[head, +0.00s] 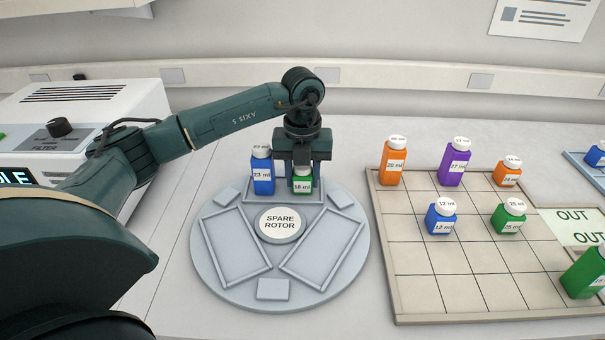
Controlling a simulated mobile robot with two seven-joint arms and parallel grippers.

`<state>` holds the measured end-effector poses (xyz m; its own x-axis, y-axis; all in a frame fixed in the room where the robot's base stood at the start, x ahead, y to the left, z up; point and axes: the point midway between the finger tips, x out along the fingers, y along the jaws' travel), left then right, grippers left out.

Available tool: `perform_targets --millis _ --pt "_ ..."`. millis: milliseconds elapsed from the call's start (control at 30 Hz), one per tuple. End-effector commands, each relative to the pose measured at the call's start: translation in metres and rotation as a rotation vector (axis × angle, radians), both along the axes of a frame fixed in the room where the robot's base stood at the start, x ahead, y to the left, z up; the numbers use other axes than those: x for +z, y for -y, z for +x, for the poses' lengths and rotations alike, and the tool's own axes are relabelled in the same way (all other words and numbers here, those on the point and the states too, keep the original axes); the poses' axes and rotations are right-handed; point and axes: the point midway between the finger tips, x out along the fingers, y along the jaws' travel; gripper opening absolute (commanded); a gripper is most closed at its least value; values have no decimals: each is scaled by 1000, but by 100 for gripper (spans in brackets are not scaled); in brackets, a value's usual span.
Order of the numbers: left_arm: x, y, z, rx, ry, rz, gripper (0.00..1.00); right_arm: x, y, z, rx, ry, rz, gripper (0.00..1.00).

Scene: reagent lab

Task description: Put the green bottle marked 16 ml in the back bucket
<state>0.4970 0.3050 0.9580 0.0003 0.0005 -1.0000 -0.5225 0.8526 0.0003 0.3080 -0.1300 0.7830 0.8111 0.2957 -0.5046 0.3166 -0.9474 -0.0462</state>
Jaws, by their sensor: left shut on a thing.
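The green bottle marked 16 ml (302,184) stands upright at the right part of the back bucket (285,198) of the round grey spare rotor (280,291). My left gripper (302,168) comes down from above and is shut on this bottle, covering its upper part. A blue bottle marked 23 ml (263,175) stands beside it in the left part of the same bucket. Whether the green bottle's base touches the bucket floor is hard to tell. My right gripper is out of view.
The two front buckets, left (236,280) and right (322,282), are empty. A gridded tray (425,287) at right holds orange, purple, blue and green bottles. A large green bottle (585,275) stands at the right edge. A white machine (90,105) is at left.

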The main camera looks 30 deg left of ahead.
Motion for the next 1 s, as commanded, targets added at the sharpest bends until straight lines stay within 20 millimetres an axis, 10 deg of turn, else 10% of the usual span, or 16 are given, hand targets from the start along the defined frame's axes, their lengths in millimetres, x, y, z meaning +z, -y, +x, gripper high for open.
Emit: perform_targets --millis 133,167,400,767,1000 --pt "-4 0 0 0 0 0 15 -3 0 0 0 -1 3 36" --pt "-3 0 0 0 0 0 40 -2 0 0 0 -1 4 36" --pt "-3 0 0 0 0 0 59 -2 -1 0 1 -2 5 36" --pt "7 0 1 0 4 0 59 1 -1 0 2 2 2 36" --pt "54 1 1 -1 6 -1 59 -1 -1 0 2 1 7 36"
